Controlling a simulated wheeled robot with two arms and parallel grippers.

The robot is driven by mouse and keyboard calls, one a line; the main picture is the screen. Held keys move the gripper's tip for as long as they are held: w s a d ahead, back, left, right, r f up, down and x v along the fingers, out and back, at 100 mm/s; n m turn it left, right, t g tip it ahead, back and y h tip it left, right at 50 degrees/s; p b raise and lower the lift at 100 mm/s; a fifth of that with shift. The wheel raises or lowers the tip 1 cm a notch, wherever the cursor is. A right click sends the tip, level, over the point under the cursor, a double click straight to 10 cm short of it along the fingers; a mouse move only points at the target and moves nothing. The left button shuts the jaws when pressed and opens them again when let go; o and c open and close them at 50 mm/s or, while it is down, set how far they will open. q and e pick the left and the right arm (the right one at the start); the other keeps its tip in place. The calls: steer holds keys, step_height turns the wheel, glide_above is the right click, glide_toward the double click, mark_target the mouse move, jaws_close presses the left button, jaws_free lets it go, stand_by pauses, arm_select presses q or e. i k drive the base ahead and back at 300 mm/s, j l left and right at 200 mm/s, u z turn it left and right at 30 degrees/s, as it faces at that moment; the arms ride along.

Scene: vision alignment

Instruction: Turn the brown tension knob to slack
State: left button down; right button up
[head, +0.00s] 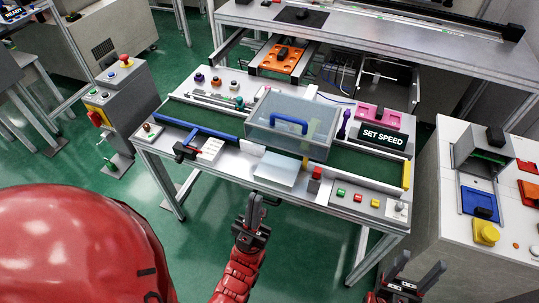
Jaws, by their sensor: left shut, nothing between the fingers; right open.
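I cannot tell for certain which part is the brown tension knob. Small round knobs stand in a row at the back left of the workbench: a dark purplish one (198,78), an orange-brown one (216,81) and another (235,86). A small reddish-brown round part (147,127) sits on the bench's front left corner. Their settings are too small to read. My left gripper (255,200) is shut and empty, in front of the bench's front edge, apart from all of these. My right gripper (421,264) is open and empty at the lower right, before the bench.
The workbench (225,165) carries a green belt (197,119), a clear cover with a blue handle (290,126), a blue bar (196,123), a SET SPEED sign (383,138) and coloured buttons along the front right. A white cabinet (455,222) stands at the right.

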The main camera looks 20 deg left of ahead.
mark_target(147, 127)
steer(key=u, duration=2.1)
steer(key=i+l+u, duration=0.15)
steer(key=l+u, duration=0.3)
steer(key=l, duration=0.15)
steer(key=l+u, duration=0.45)
steer(key=l, duration=0.2)
steer(key=i+l, duration=0.15)
steer(key=l, duration=0.15)
steer(key=i+l, duration=0.15)
steer(key=l, duration=0.15)
steer(key=i+l, duration=0.15)
steer(key=l, duration=0.2)
